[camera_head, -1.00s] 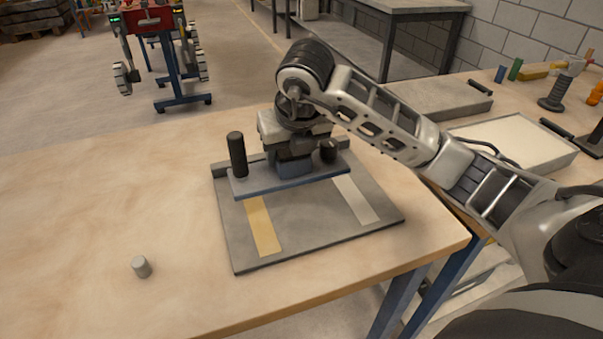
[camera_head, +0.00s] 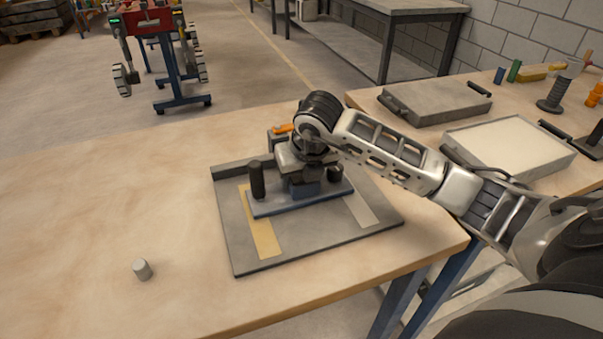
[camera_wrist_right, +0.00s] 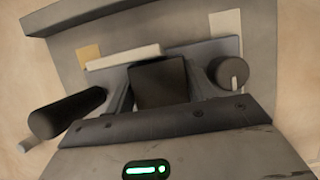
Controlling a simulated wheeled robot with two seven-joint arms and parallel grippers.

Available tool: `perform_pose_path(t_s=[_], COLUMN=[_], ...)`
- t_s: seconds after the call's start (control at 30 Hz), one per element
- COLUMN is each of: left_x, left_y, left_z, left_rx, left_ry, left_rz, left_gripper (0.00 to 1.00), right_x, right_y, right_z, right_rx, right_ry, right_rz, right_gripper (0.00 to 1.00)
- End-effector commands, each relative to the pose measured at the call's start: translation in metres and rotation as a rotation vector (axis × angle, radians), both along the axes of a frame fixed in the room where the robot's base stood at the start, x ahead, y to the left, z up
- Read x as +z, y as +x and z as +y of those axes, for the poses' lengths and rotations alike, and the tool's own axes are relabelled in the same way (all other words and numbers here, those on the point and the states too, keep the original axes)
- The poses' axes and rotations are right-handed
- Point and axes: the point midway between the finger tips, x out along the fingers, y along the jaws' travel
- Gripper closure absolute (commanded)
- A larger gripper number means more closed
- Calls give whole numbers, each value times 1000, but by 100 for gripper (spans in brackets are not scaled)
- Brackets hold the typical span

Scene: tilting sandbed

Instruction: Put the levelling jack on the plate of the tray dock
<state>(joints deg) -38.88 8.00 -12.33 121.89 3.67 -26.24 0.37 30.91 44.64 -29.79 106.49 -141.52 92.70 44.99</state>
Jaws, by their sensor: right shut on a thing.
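The levelling jack has a blue base (camera_head: 278,205), a black post (camera_head: 257,180) at its left and a dark knob at its right. My right gripper (camera_head: 304,176) is shut on the jack's middle block. In the right wrist view that dark block (camera_wrist_right: 160,82) sits between the fingers, with the black post (camera_wrist_right: 65,113) and the round knob (camera_wrist_right: 230,72) either side. The jack is upright over the grey plate of the tray dock (camera_head: 310,240), between its yellow and pale strips. It is very low; I cannot tell whether it touches. My left gripper is not in view.
A small grey cylinder (camera_head: 142,269) stands on the bare wooden table at left. An orange-topped part (camera_head: 283,128) shows behind my gripper. Grey and white trays (camera_head: 510,145) lie on the table at right. A red wheeled machine (camera_head: 155,30) stands on the floor beyond.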

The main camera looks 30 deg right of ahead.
Motion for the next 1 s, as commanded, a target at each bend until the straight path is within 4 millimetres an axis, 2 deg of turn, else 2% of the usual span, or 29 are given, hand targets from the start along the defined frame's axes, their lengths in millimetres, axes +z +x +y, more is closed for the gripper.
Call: perform_pose_path(t_s=[0.03,0.07,0.1,0.13,0.47,0.57,0.8,1.0], left_x=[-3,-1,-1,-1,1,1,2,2], left_y=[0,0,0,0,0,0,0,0], left_z=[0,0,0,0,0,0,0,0], left_rx=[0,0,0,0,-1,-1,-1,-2], left_ry=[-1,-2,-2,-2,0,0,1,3], left_rz=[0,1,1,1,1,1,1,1], left_gripper=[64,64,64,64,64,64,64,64], right_x=[-1,-1,-1,-1,5,18,66,98], right_y=[1,0,0,0,-1,-6,-25,-38], right_z=[0,0,0,0,0,1,6,10], right_rx=[0,0,0,0,0,1,1,1], right_ry=[0,0,0,0,0,-1,-1,0], right_rz=[-4,0,0,0,-2,-4,-6,-4], right_gripper=[86,37,26,24,24,24,24,24])
